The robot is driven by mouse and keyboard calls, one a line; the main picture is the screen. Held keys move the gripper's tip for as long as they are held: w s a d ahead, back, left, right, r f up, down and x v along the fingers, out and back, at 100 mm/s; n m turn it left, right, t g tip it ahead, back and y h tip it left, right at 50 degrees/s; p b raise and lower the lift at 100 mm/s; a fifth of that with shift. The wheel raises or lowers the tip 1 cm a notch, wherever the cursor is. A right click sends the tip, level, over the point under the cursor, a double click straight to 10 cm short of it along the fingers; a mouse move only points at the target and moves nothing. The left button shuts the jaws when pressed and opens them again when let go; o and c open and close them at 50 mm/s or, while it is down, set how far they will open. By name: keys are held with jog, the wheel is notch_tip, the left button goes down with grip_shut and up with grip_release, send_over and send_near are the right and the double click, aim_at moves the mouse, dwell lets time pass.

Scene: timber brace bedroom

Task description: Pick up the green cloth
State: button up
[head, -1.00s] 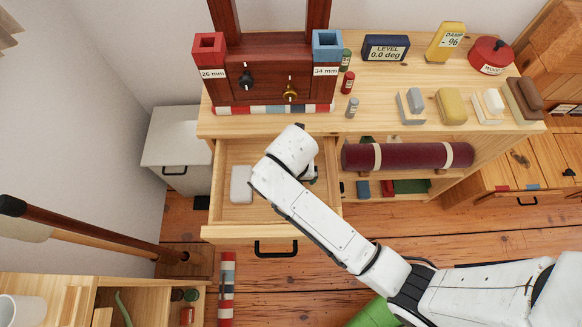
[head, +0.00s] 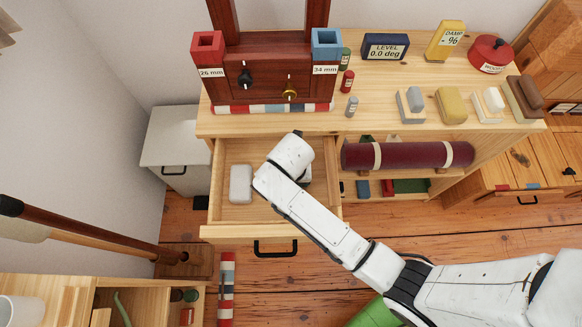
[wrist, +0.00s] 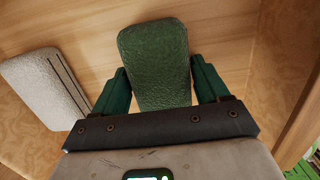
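The green cloth (wrist: 155,45) is a textured, rounded block-like pad lying on the wooden floor of the open drawer (head: 238,213). In the wrist view it lies between the two green fingers of my gripper (wrist: 160,76). The fingers are spread, one along each side of the cloth, with very little room at the sides. I cannot tell whether they touch it. In the head view my white arm reaches into the drawer's right half and hides the cloth and most of the gripper.
A white pad (head: 241,184) lies in the drawer, left of my gripper, and also shows in the wrist view (wrist: 45,88). The drawer walls stand close around. Above is the bench top (head: 385,85) with several blocks and bottles. A dark red roll (head: 408,155) lies on the shelf to the right.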

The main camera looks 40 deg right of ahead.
jog(key=c, duration=0.6)
notch_tip(320, 180, up, 10)
jog(key=shift+p, duration=0.5)
